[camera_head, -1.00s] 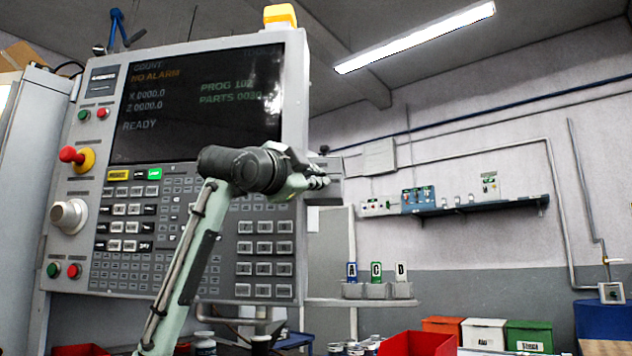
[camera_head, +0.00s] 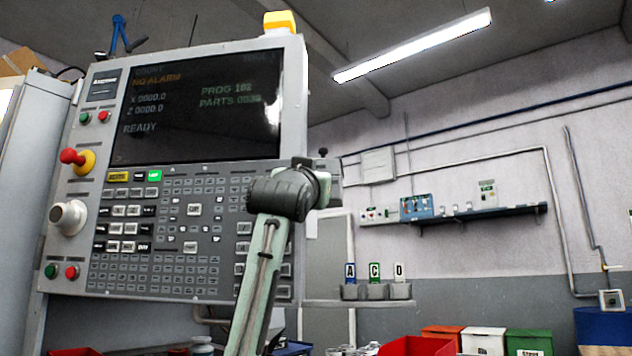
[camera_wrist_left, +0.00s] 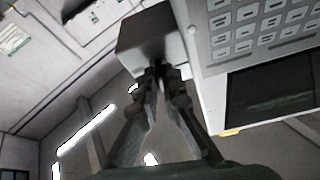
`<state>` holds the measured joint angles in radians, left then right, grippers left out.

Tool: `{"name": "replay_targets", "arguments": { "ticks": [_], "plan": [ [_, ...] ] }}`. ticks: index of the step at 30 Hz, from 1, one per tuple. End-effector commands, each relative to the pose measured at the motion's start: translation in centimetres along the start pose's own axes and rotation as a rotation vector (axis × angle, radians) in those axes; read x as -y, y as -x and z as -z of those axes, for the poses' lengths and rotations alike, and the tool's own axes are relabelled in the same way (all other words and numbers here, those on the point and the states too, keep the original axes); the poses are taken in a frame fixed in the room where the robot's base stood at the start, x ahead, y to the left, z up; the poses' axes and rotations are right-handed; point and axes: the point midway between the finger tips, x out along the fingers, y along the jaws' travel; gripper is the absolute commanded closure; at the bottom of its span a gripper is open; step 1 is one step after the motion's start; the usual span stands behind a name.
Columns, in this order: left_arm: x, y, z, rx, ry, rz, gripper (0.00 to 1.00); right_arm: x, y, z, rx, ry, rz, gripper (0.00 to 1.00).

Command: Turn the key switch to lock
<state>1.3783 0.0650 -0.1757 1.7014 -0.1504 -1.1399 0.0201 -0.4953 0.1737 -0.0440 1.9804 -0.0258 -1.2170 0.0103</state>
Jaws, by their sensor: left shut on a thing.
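The key switch's grey box (camera_head: 328,190) sticks out from the right side of the machine's control panel (camera_head: 225,262). In the left wrist view the box (camera_wrist_left: 148,36) is at the top, directly beyond my fingertips. My left gripper (camera_wrist_left: 158,78) is closed at the face of this box, on the small key, which the fingers mostly hide. In the head view my wrist covers the fingers and the key, so the key's angle cannot be read. My right gripper is in neither current view.
The panel has a screen (camera_head: 200,108), keys, a red emergency button (camera_head: 70,157) and a grey knob (camera_head: 67,216). A shelf with labelled bins (camera_head: 377,290) stands behind at right. A red bin (camera_head: 415,346) is at the lower edge. Space right of the box looks open.

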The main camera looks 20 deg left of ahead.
Motion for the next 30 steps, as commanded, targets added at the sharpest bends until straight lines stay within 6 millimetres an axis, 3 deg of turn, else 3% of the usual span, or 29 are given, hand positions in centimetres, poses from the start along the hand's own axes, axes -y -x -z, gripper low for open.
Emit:
{"name": "replay_targets", "arguments": {
  "ticks": [10,28,30],
  "plan": [
    [-0.24,-0.02,-0.15,0.004,0.146,0.058,1.0,-0.04,0.01,-0.08,0.003,0.0,-0.001,1.0],
    [-0.16,-0.04,-0.14,0.004,0.177,0.072,1.0,-0.02,-0.06,-0.18,0.003,0.0,0.0,1.0],
    [-0.16,-0.04,-0.13,0.004,0.176,0.072,0.85,-0.03,-0.06,-0.19,0.003,0.001,0.0,1.0]
  ]
}}
